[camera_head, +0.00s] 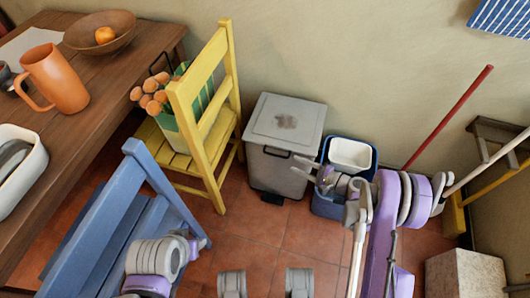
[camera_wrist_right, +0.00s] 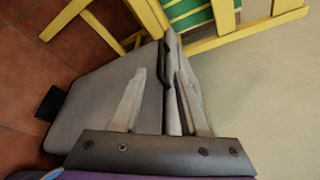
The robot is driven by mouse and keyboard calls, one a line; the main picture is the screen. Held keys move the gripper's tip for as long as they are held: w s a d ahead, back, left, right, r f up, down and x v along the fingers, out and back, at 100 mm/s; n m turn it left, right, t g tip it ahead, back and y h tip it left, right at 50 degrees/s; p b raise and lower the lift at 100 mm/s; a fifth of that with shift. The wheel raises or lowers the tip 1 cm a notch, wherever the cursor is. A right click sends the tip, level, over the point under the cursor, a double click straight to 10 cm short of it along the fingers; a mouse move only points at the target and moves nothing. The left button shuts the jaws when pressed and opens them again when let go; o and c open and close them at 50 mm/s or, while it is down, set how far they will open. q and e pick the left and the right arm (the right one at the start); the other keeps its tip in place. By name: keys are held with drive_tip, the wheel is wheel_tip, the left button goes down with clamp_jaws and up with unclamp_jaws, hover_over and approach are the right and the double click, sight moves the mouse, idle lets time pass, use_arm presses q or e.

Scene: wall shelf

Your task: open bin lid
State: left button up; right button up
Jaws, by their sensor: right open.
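The grey bin (camera_head: 275,172) stands on the tiled floor against the wall, with its flat lid (camera_head: 286,120) down. A dark handle shows on its front in the head view (camera_head: 277,152) and in the right wrist view (camera_wrist_right: 163,64). A black pedal (camera_wrist_right: 48,103) sits at its base. My right gripper (camera_head: 302,166) is open and empty at the bin's right side, near the lid's height. In the right wrist view its two fingers (camera_wrist_right: 160,78) lie on either side of the lid's rim; I cannot tell whether they touch it.
A yellow chair (camera_head: 230,90) holding a striped bag (camera_head: 190,110) stands left of the bin. A blue bin with a white bucket (camera_head: 350,155) stands close on the right. A blue chair (camera_head: 95,235) and wooden table (camera_head: 150,40) fill the left. Open floor lies in front.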

sight(276, 155)
drive_tip(key=b+x, duration=0.2)
drive_tip(key=x, duration=0.8)
drive_tip(key=shift+w+a, duration=0.1)
drive_tip(key=shift+a, duration=0.1)
clamp_jaws()
idle(1.1)
